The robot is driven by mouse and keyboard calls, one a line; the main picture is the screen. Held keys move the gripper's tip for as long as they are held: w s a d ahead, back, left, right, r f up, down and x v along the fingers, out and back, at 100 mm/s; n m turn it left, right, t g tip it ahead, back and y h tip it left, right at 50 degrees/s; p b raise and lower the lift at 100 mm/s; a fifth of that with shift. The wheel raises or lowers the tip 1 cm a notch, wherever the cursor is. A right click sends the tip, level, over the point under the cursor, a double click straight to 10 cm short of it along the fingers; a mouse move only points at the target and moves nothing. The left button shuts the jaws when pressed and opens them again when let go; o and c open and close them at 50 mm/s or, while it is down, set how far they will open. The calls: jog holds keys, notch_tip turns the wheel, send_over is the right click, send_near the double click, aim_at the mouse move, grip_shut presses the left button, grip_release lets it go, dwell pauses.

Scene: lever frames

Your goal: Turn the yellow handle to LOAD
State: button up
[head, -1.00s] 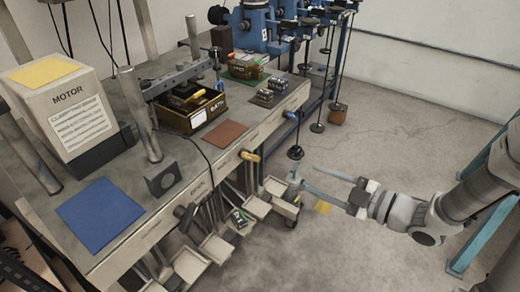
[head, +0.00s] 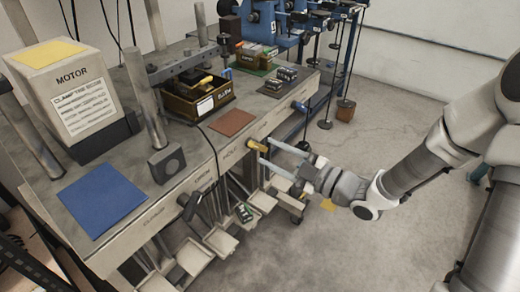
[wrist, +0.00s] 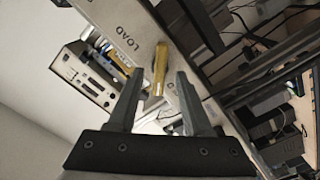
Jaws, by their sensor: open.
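The yellow handle (head: 257,145) sticks out from the front edge of the workbench, below the brown mat. It also shows in the wrist view (wrist: 159,69), beside the label LOAD (wrist: 126,38) on the bench's front face. My gripper (head: 264,152) reaches in from the right with its fingers at the handle. In the wrist view my gripper (wrist: 158,84) is open, one finger on each side of the handle, with gaps visible. I cannot tell how far the handle reaches between the fingers.
A black handle (head: 190,205) and a blue handle (head: 300,106) stick out from the same front edge. Pale trays (head: 220,242) hang below the bench. A brown bin (head: 200,98) and blue machines (head: 290,45) stand on top or behind. Floor to the right is open.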

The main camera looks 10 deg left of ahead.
aim_at(262, 149)
jog(key=shift+x, duration=2)
grip_shut()
